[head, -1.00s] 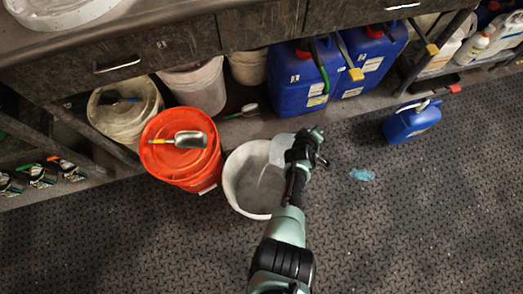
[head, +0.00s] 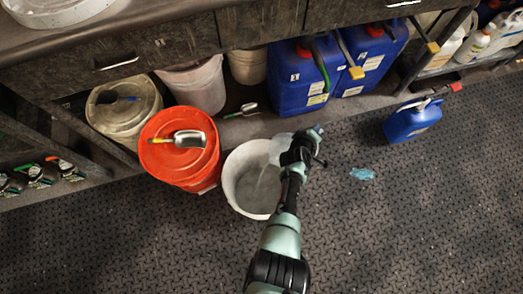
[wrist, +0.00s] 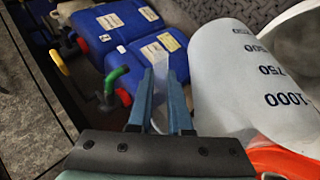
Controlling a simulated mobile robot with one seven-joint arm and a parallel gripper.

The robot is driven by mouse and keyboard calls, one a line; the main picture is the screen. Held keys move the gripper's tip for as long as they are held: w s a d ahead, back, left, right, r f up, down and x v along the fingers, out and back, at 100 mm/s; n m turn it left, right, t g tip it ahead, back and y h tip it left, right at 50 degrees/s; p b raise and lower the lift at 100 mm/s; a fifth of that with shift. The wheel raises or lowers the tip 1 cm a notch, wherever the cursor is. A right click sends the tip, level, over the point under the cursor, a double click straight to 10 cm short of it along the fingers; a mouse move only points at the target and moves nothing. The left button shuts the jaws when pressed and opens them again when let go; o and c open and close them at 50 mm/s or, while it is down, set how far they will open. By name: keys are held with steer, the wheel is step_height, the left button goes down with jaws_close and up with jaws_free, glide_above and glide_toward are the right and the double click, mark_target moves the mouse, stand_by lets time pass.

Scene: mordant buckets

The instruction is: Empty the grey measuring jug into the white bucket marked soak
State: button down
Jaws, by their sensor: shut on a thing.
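My gripper (head: 303,150) is shut on the grey measuring jug (head: 281,149) at the right rim of the white bucket (head: 232,186). The jug is tipped, its mouth toward the bucket. A thin pale streak (head: 261,182) runs down from the mouth inside the bucket, like pouring liquid. The bucket stands upright on the floor and its inside looks grey; I cannot read its mark. In the wrist view the jug (wrist: 235,75) lies on its side with black scale numbers. My fingers (wrist: 163,85) are close around a thin translucent part, seemingly its handle.
An orange lidded bucket (head: 165,160) with a metal scoop (head: 188,139) on top stands close left of the white bucket. Blue canisters (head: 297,85) stand under the counter behind.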

steer(key=shift+s+a+f+n+t+h+b, duration=0.15)
steer(key=shift+s+a+f+t+h+b, duration=0.2)
steer(key=shift+b, duration=1.25)
steer(key=shift+s+a+f+n+t+h+b, duration=0.15)
steer(key=shift+a+t+h+b, duration=0.25)
steer(key=shift+b, duration=1.2)
steer(key=shift+s+a+f+n+t+h+b, duration=0.1)
steer(key=shift+s+a+f+t+h+b, duration=0.3)
steer(key=shift+b, duration=1.2)
stand_by(3.2)
